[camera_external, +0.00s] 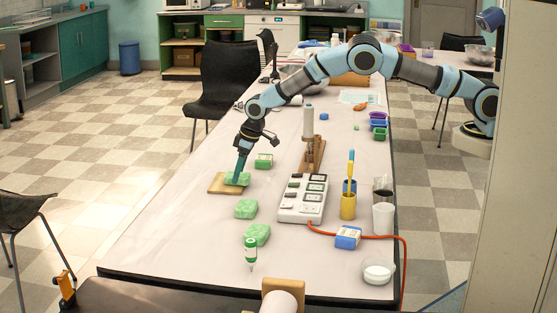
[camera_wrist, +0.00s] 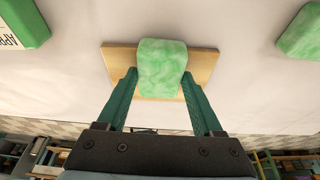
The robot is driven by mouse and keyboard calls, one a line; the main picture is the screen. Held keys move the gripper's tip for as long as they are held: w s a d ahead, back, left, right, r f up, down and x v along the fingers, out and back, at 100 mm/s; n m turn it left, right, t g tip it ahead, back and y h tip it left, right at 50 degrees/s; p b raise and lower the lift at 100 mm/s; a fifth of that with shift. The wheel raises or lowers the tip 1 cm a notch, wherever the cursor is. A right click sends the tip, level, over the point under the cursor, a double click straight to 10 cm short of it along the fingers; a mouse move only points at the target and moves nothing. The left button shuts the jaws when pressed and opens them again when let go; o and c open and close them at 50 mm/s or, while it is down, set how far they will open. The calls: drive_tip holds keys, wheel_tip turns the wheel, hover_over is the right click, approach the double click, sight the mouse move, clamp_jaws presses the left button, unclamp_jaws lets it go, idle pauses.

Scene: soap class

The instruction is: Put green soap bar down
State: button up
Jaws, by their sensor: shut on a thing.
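A green marbled soap bar (camera_external: 239,179) is between the teal fingers of my gripper (camera_external: 240,175) in the external view. In the wrist view, the fingertips (camera_wrist: 160,76) flank the same green soap bar (camera_wrist: 162,60) on its left and right sides. A wooden board (camera_external: 218,187) is directly under the bar, and its bare ends show in the wrist view (camera_wrist: 204,64). The bar is on or just above the board; I cannot tell if there is a gap. The bar's underside is hidden.
A green box with a white label (camera_external: 264,161) stands just behind the board. A white button panel (camera_external: 303,199) is to the right.

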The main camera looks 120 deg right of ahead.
drive_tip(key=o, duration=1.4)
drive_tip(key=shift+o, duration=0.2)
drive_tip(key=b+v, duration=0.2)
drive_tip(key=v, duration=1)
drive_tip(key=shift+r, duration=0.1)
